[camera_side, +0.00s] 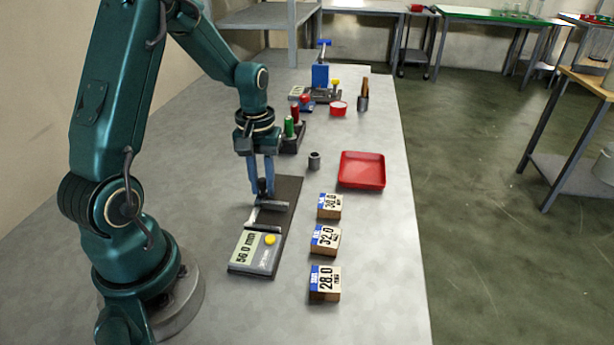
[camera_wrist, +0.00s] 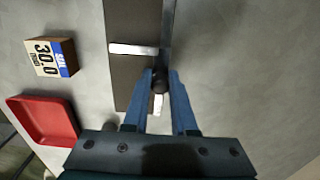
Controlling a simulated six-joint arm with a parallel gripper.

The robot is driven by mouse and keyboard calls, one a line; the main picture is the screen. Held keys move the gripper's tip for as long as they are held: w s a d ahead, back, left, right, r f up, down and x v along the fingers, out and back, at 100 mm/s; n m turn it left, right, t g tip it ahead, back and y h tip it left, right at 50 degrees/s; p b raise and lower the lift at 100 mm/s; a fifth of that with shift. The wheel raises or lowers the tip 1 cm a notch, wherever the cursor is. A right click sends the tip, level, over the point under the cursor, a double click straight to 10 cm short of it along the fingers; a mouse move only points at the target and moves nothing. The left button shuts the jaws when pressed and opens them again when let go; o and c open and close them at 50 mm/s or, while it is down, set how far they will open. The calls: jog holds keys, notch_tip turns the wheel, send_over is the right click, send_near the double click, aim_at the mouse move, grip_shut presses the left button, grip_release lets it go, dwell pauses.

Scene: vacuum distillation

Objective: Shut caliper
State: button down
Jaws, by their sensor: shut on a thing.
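The caliper is a long dark base (camera_side: 287,192) with a display unit (camera_side: 257,249) at its near end. The display reads 56.0 mm and has a yellow button beside it. Two pale metal jaws, the nearer jaw (camera_side: 262,226) and the farther jaw (camera_side: 272,204), stand apart with a gap between them. My gripper (camera_side: 262,190) points down at the farther jaw, its blue fingers closed on a small dark knob (camera_wrist: 160,82). In the wrist view one metal jaw (camera_wrist: 133,48) lies across the dark base, and the fingers partly hide the other.
Blocks marked 30.0 (camera_side: 329,206), 32.0 (camera_side: 325,240) and 28.0 (camera_side: 324,283) stand right of the caliper. A red tray (camera_side: 361,170) and a small grey cylinder (camera_side: 314,160) lie beyond. A rack with red and green items (camera_side: 292,136) stands behind my gripper.

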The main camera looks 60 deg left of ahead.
aim_at(256, 214)
dwell(0.4)
jog(key=shift+s+d, duration=1.95)
jog(key=c, duration=0.7)
grip_release()
jog(key=shift+r, duration=3.55)
